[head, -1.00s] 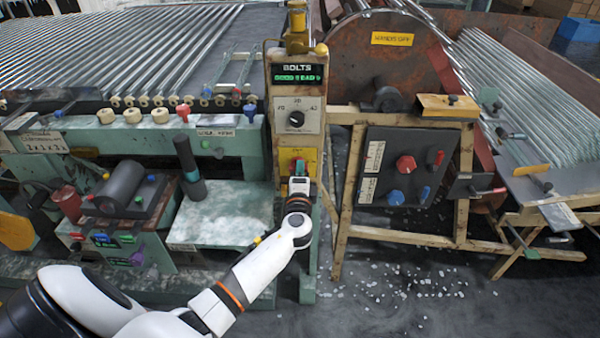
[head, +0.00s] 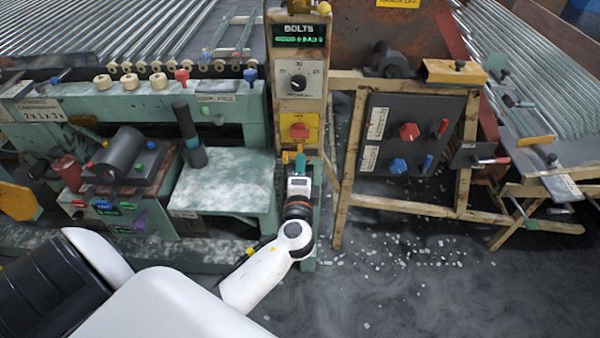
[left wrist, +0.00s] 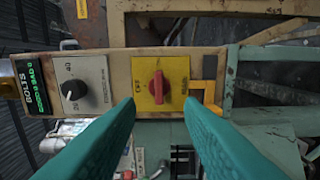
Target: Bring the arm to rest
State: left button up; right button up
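My left gripper (head: 293,160) is just below and in front of the red knob (head: 299,130) on its yellow plate (head: 287,120), on the tan control post. In the left wrist view my gripper's two green fingers (left wrist: 160,105) stand wide apart with nothing between them. There the red knob (left wrist: 158,87) shows beyond the fingertips, and the fingers look clear of it. My white left arm comes in from the lower left. My right gripper is not in view.
The post carries a dial (head: 298,82) and a lit BOLTS display (head: 299,35). A green bench (head: 225,185) stands to the left. A framed dark panel (head: 405,135) stands to the right. The debris-strewn floor (head: 400,290) in front is open.

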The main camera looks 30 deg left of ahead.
pick_arm(q)
jog(key=shift+s+d, duration=0.25)
jog(key=shift+s, duration=0.2)
jog(key=s+d+f+n+g+h+p, duration=0.15)
jog(key=s+f, duration=0.25)
jog(key=f, duration=0.6)
jog(key=s+d+f+g+h, duration=0.1)
jog(key=s+f+g+h, duration=0.2)
jog(key=f, duration=0.7)
jog(key=s+d+f+n+g+h+p, duration=0.1)
jog(key=s+f+g+h, duration=0.2)
jog(key=f, duration=0.7)
jog(key=s+d+f+n+g, duration=0.1)
jog(key=s+f, duration=0.4)
jog(key=s, duration=0.6)
jog(key=s+d+f+n+g+h+p, duration=0.1)
jog(key=s+f+n+g, duration=0.2)
jog(key=s, duration=0.8)
jog(key=s+d+f+n+g+p, duration=0.1)
jog(key=s+f+n+g, duration=0.2)
jog(key=s+f, duration=0.4)
jog(key=s, duration=0.4)
jog(key=shift+d+f+h, duration=0.35)
jog(key=shift+f, duration=0.05)
